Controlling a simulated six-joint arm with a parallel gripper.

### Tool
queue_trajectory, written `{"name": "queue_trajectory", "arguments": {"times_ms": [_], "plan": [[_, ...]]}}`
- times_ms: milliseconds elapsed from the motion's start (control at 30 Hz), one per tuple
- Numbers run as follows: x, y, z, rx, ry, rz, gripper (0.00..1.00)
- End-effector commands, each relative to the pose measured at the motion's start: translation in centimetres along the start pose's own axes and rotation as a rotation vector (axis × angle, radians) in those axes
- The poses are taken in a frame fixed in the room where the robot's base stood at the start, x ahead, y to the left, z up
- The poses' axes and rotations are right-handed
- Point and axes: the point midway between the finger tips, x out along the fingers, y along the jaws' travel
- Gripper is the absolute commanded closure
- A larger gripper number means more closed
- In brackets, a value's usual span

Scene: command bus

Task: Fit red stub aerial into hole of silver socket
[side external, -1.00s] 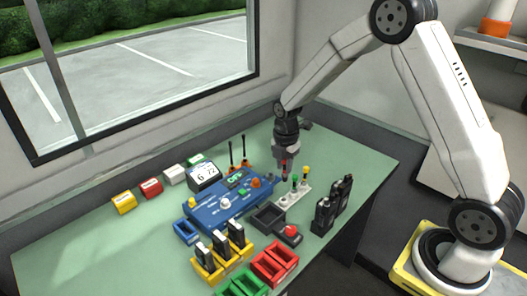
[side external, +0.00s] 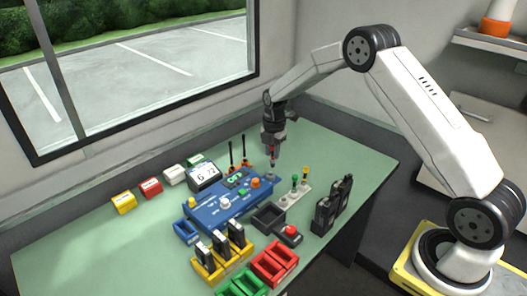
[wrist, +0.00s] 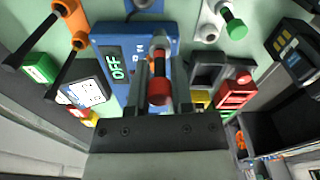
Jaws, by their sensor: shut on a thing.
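My gripper (side external: 272,146) is shut on the red stub aerial (side external: 273,159) and holds it upright above the bench. In the wrist view the aerial's red body (wrist: 159,90) sits between my two fingers (wrist: 159,98), with a pale lower end beyond it. The silver socket (side external: 270,177) is at the right end of the blue console (side external: 228,207), just below the aerial and apart from it.
A white rack (side external: 292,197) with green and yellow stub aerials stands to the right of the console. Two black aerials (side external: 231,152) rise behind it in an orange holder. Black radios (side external: 333,205), a dark tray (side external: 267,217) and coloured bins (side external: 275,264) stand in front.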

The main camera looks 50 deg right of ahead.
Motion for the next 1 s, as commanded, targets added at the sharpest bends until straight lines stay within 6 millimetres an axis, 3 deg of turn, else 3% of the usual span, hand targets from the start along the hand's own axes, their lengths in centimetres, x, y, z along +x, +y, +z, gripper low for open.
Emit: {"name": "queue_trajectory", "arguments": {"times_ms": [300, 733, 1000], "plan": [[0.8, 1.9, 1.9, -0.002, 0.019, 0.005, 1.00], [1.1, 2.0, 2.1, -0.003, 0.020, 0.006, 1.00], [2.5, 2.0, 2.1, -0.003, 0.020, 0.005, 1.00]]}}
